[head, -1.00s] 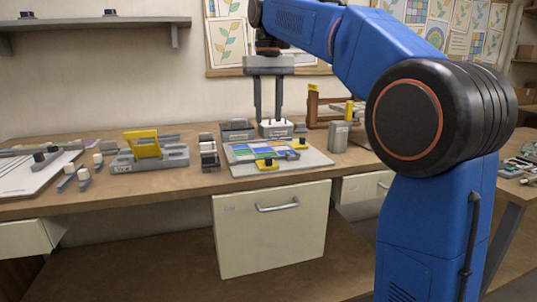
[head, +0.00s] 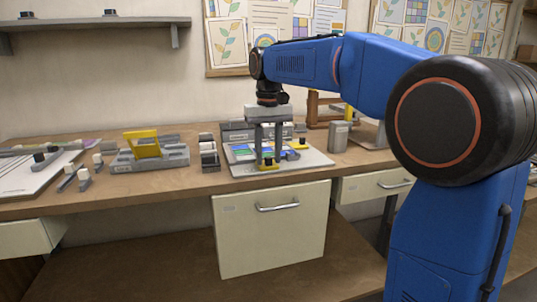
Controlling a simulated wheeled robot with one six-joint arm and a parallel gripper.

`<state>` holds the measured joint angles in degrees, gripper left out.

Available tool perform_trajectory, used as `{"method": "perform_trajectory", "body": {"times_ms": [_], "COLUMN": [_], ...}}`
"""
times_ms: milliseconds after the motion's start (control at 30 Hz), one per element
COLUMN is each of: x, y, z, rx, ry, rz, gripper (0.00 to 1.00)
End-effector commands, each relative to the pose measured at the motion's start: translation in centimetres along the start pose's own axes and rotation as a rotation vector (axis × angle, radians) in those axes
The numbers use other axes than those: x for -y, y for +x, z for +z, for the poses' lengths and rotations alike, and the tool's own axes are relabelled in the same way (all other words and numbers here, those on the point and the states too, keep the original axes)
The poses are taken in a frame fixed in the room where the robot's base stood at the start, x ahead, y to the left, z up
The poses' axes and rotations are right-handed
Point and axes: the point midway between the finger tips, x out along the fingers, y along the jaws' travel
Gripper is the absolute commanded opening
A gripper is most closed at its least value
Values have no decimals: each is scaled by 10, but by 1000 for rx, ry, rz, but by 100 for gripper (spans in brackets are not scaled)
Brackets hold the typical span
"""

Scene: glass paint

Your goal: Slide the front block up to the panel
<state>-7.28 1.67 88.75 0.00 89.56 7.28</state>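The colored glass panel (head: 244,152) lies on a pale board (head: 315,159) on the workbench, partly hidden by my gripper. My gripper (head: 268,161) points down over the front block. Its fingers are apart, one on each side of the knob; contact is not clear.
A grey metal cup (head: 338,137) stands right of the board. A grey holder with a yellow piece (head: 142,145) and a dark rack (head: 209,153) stand to the left. A long grey case (head: 236,131) sits behind the board. Bare bench runs along the front edge.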

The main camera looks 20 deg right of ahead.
Motion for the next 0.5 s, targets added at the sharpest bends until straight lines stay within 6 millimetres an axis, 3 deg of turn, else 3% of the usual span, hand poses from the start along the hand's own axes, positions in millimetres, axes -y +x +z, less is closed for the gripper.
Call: {"method": "perform_trajectory", "body": {"times_ms": [167, 300, 333, 500], "x": [0, 0, 0, 0], "y": [0, 0, 0, 0], "z": [0, 0, 0, -1], "rx": [0, 0, 0, 0], "ry": [0, 0, 0, 0], "rz": [0, 0, 0, 0], "gripper": [34, 3, 0, 0]}}
